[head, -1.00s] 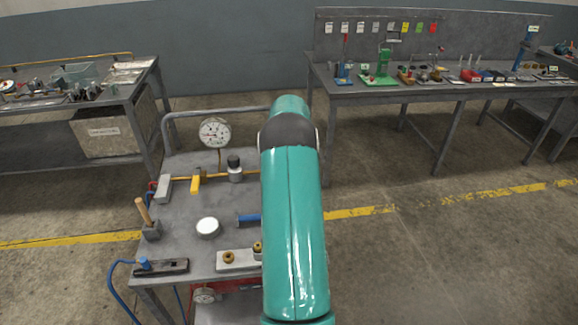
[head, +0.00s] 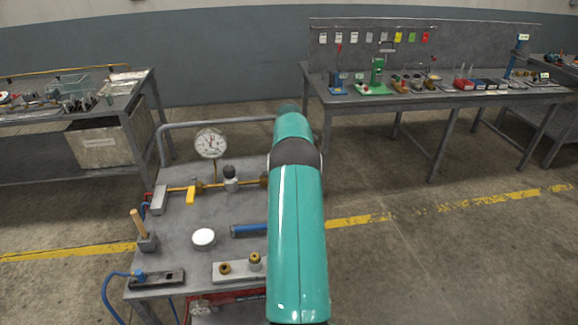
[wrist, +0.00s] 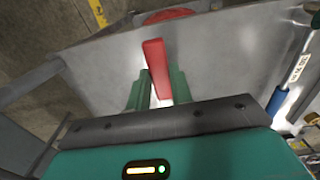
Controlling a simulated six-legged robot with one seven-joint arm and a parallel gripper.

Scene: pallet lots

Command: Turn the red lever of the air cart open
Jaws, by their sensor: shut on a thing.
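The air cart (head: 190,220) stands in front of me in the head view, a grey-topped cart with a gauge and brass pipe fittings. The red lever (wrist: 156,60) shows in the wrist view as a flat red bar reaching down between the green fingers. My gripper (wrist: 160,84) is shut on the lever, with a finger on each side of it. In the head view my teal arm covers the right side of the cart, so the lever and the gripper are hidden there.
On the cart are a pressure gauge (head: 211,143), a yellow handle (head: 191,194), a wooden-handled tool (head: 139,224), a white round cap (head: 204,237) and a blue handle (head: 248,230). Workbenches (head: 440,92) stand behind. The floor to the right is clear.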

